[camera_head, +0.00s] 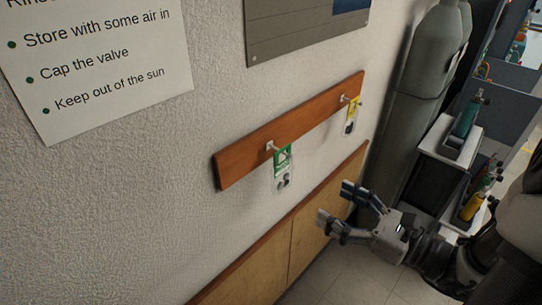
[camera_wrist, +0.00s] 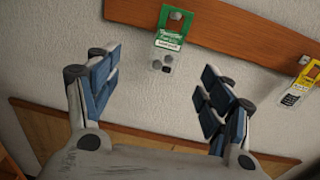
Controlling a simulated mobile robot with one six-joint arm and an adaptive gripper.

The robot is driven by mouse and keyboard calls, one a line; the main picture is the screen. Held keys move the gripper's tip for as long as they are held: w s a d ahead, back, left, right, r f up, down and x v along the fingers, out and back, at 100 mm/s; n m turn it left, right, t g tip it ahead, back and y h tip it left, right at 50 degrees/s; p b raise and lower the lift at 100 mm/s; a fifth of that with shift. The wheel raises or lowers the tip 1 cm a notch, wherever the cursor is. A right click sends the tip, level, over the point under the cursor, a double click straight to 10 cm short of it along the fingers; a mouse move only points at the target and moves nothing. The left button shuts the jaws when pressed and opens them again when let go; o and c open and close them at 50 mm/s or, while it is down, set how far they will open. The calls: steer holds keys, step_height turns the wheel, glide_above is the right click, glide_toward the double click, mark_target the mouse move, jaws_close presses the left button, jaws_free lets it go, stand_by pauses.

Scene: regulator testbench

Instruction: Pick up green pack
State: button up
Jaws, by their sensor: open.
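The green pack (camera_head: 282,167) hangs from a peg on a wooden rail (camera_head: 240,164) fixed to the wall. It has a green card top and a clear lower part with small dark round items. In the wrist view the green pack (camera_wrist: 170,43) shows above the gap between the fingers. My gripper (camera_head: 333,206) is open and empty, apart from the pack, to its right and lower in the head view. Both fingers of my gripper (camera_wrist: 160,88) show in the wrist view, spread wide. Nothing hides the pack.
A yellow pack (camera_head: 351,116) hangs from another peg at the rail's right end. Wooden panelling (camera_head: 290,245) runs along the lower wall. Large grey cylinders (camera_head: 415,100) and a white stepped stand (camera_head: 447,165) with bottles are at right. Between gripper and rail is free room.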

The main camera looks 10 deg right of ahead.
mark_target(286, 168)
steer(key=shift+m+t+h, duration=0.3)
steer(key=shift+m+t, duration=0.1)
steer(key=b+x, duration=0.1)
steer(key=x, duration=0.4)
steer(key=b+x, duration=0.1)
steer(key=x, duration=0.5)
steer(key=shift+w+d, duration=0.15)
steer(key=shift+w, duration=0.3)
steer(key=shift+b+x, duration=0.6)
steer(key=shift+x, duration=2.2)
steer(key=shift+d+r, duration=0.15)
steer(key=shift+c, duration=0.5)
steer(key=c, duration=1.1)
